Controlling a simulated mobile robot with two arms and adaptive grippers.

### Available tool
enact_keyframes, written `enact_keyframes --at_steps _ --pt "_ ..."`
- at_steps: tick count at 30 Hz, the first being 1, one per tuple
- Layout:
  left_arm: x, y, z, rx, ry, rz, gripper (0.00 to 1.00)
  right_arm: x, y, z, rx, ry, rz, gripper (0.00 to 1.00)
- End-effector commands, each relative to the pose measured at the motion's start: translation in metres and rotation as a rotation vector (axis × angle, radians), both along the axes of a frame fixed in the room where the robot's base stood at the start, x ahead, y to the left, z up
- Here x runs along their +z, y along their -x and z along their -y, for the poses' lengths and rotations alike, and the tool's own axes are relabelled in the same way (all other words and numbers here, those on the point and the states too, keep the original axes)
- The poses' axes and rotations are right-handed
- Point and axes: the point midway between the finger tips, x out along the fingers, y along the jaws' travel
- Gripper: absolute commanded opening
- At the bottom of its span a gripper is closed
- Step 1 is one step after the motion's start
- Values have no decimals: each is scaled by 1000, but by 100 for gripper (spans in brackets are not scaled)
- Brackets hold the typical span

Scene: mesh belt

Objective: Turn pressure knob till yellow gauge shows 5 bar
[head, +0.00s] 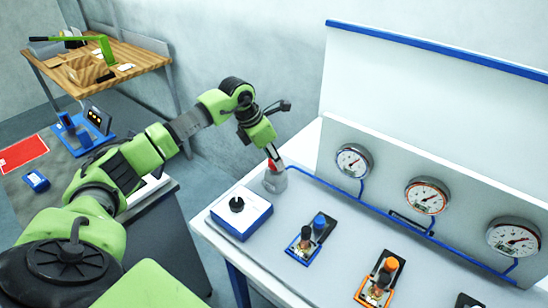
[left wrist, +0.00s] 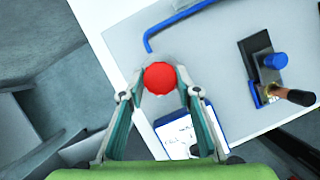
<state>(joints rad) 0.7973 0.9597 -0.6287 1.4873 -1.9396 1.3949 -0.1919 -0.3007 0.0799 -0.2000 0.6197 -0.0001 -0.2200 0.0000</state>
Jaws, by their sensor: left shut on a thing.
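My left gripper (head: 272,153) is shut on a red rounded knob (head: 270,165) on top of a grey conical base (head: 274,182) at the bench's left end. In the left wrist view the red knob (left wrist: 160,77) sits between the fingertips of the gripper (left wrist: 161,84). Three round gauges stand on the back panel: left (head: 353,161), middle (head: 427,196) and right (head: 514,237). None is clearly yellow, and their readings are too small to tell. My right gripper is not in view.
A white and blue box (head: 241,214) with a black knob stands in front of the red knob. Valve units with a blue knob (head: 319,222) and an orange knob (head: 391,264) stand to the right. A blue pipe (head: 345,203) runs along the bench towards the gauges.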

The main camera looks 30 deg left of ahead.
Motion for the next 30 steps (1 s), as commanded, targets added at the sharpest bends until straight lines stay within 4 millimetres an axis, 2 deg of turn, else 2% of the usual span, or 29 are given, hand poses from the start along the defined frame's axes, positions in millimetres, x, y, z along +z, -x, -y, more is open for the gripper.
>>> enact_keyframes --at_steps 11,30 --pt "-1 0 1 129 -1 2 9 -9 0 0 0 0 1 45" --pt "-1 -1 5 712 1 5 9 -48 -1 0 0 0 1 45"
